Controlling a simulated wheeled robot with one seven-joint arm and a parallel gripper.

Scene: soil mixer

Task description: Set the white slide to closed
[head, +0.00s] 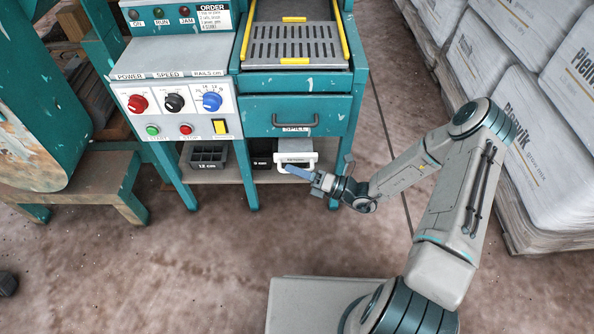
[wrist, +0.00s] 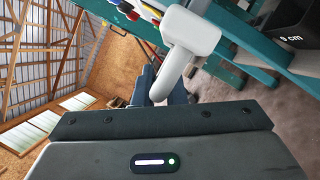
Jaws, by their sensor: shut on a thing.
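The white slide (head: 297,158) sits under the front of the teal machine, below the drawer marked SPILL. It has a white handle at its front and a small label too fine to read. My gripper (head: 291,170) reaches in from the right, with its blue-grey fingers at that handle. In the wrist view, the white slide (wrist: 191,30) is rounded, and its narrow bar runs down between the dark fingers of my gripper (wrist: 160,97). The gripper is shut on this bar. The fingers and gripper body hide the bar's lower end. I cannot tell how far the slide is out.
A dark crate marked 12 cm (head: 208,156) and a dark box marked 9 cm (head: 262,161) stand on the low shelf. Above are the SPILL drawer (head: 290,115) and a control panel (head: 172,103). Stacked white sacks (head: 505,70) stand right.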

